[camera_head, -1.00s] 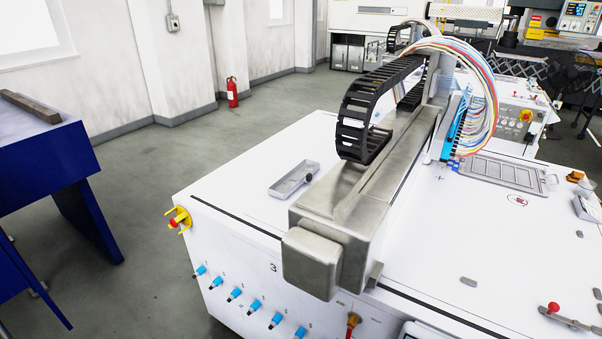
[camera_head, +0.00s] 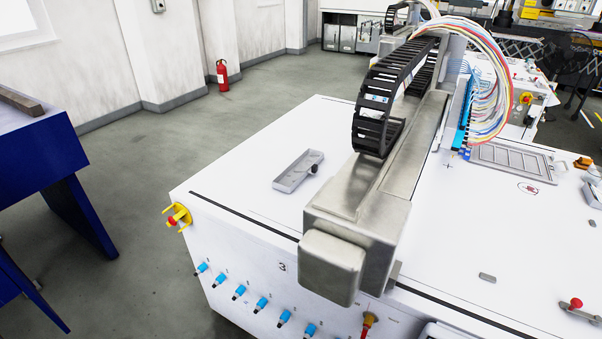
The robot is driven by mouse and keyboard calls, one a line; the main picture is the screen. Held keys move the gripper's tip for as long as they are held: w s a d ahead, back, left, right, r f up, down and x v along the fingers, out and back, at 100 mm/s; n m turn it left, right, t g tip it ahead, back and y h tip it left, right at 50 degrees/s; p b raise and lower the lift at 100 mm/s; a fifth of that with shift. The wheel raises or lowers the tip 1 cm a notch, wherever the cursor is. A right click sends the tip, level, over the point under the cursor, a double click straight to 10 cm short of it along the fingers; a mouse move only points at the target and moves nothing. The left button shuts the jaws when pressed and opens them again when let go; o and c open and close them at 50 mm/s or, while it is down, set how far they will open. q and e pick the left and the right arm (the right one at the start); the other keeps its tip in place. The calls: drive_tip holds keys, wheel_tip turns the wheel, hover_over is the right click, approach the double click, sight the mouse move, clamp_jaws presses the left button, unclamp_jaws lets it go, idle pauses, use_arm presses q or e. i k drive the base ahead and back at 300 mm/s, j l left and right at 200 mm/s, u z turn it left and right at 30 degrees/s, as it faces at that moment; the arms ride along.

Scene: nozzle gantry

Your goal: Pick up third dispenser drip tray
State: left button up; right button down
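A small grey drip tray (camera_head: 291,178) lies on the white top of the machine marked 3 (camera_head: 262,138), left of the metal gantry beam. It is shallow and rectangular, with a small dark knob-like part at its right side. Nothing touches it from above. Neither of my grippers shows in the head view.
The gantry beam (camera_head: 372,195) with its black cable chain (camera_head: 380,110) rises close to the right of the tray. A yellow and red emergency stop (camera_head: 176,217) sticks out at the machine's left corner. A blue table (camera_head: 40,165) stands at left. Open floor (camera_head: 150,180) lies between.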

sight(307, 163)
drive_tip(key=j+z, duration=0.15)
drive_tip(key=z, duration=0.8)
drive_tip(key=j+z, duration=0.45)
drive_tip(key=k+j+z, duration=0.1)
drive_tip(key=j+z, duration=0.3)
drive_tip(key=j, duration=0.2)
